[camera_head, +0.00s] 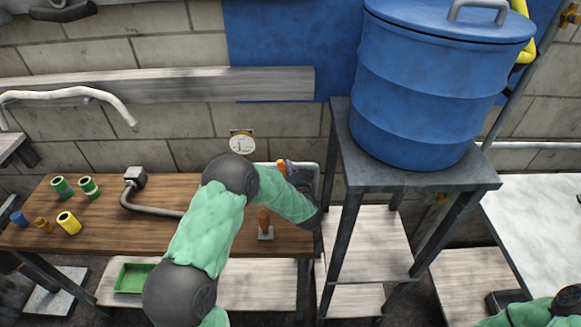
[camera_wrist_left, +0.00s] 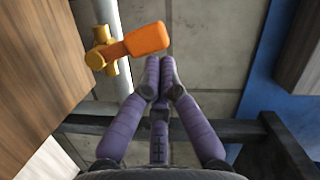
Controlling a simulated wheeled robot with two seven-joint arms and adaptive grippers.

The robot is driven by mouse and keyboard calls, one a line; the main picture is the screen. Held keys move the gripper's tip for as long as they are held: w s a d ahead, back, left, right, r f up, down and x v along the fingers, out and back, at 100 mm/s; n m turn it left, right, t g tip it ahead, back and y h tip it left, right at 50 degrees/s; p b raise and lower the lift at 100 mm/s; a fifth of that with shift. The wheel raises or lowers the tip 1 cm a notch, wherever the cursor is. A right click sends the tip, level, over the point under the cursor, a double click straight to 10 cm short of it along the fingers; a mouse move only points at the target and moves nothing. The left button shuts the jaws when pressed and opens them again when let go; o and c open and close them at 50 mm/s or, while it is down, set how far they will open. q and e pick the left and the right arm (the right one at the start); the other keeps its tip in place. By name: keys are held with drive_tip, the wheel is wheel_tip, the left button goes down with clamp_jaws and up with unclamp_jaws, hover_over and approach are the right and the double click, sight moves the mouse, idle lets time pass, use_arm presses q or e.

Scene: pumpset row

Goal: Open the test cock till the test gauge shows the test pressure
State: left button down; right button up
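The test gauge (camera_head: 243,142) is a round white dial on the wall behind the bench; its needle is too small to read. The test cock (camera_wrist_left: 100,48) is a brass body on a grey pipe, with an orange lever (camera_wrist_left: 145,40) pointing right in the left wrist view. The lever (camera_head: 284,166) shows small beside my left gripper (camera_head: 293,173) in the head view. My left gripper's purple fingers (camera_wrist_left: 160,66) are drawn together, tips just below the lever's free end. I cannot tell whether they touch it. My right gripper is out of view.
A wooden bench (camera_head: 110,230) carries green, yellow and blue cylinders, a bent pipe (camera_head: 150,207) and an orange-handled piece (camera_head: 264,222). A blue barrel (camera_head: 430,90) on a metal stand (camera_head: 420,178) rises right of my left gripper. A pale table (camera_head: 540,220) is at right.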

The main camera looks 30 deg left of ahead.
sight(279, 165)
use_arm(q)
drive_tip(key=shift+s+a+n, duration=0.15)
drive_tip(key=shift+a+n, duration=0.1)
drive_tip(key=shift+n, duration=0.15)
drive_tip(key=n, duration=0.1)
drive_tip(key=s+a+n, duration=0.1)
drive_tip(key=a+n+h, duration=0.1)
drive_tip(key=shift+s+a+f+n, duration=0.1)
drive_tip(key=shift+s+a+n, duration=0.1)
drive_tip(key=shift+s+n, duration=0.1)
drive_tip(key=a+n+b, duration=0.1)
drive_tip(key=s+a+f+n+h+b, duration=0.1)
drive_tip(key=n, duration=0.1)
drive_tip(key=f+n+b, duration=0.1)
drive_tip(key=b, duration=0.1)
drive_tip(key=shift+s+a+f+h, duration=0.15)
drive_tip(key=shift+s+a+h, duration=0.15)
drive_tip(key=shift+a+h, duration=0.1)
idle(0.4)
